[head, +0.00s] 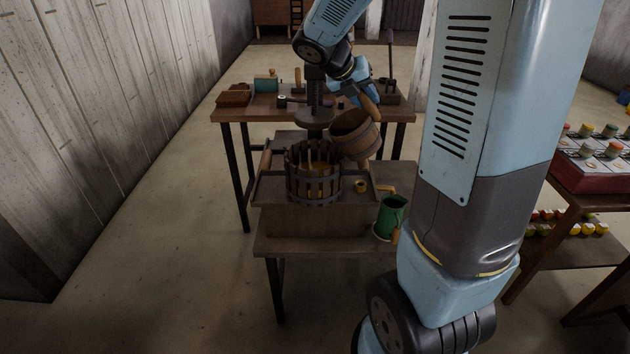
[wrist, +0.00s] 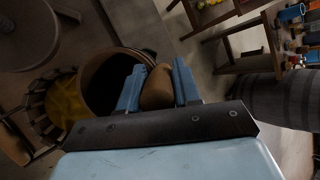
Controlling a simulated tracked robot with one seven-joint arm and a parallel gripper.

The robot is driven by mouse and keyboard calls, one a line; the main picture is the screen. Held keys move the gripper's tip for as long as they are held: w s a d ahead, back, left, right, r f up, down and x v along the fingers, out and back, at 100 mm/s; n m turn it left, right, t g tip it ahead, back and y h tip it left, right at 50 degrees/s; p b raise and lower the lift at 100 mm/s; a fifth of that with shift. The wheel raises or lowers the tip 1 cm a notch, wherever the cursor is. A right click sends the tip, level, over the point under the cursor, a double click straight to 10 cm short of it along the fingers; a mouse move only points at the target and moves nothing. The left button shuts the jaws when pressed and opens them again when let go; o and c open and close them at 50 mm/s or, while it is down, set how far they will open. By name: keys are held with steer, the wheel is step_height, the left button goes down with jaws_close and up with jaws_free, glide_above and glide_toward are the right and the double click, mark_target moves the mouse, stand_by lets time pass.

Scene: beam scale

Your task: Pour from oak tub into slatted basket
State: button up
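The oak tub (head: 365,143) is a brown staved bucket with dark bands. It is held in the air, tilted, just right of and above the slatted basket (head: 314,190). The tub's open mouth also shows in the wrist view (wrist: 88,72); its inside is dark and I cannot tell what is in it. The basket has upright dark slats and holds yellow pieces (wrist: 70,102). My gripper (wrist: 158,75) has its two blue fingers on either side of the tub's brown wooden handle (wrist: 158,90), closed on it. In the head view my gripper (head: 362,90) is above the tub.
A round press plate (head: 315,118) on a screw hangs over the basket. A yellow piece (head: 361,186) lies outside the basket, right of it. A green jug (head: 390,216) stands at the bench's right. A table (head: 235,113) with small items stands behind.

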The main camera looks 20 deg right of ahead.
jaws_close()
steer(key=shift+r, duration=3.5)
steer(key=m+t+y, duration=0.1)
steer(key=y, duration=0.5)
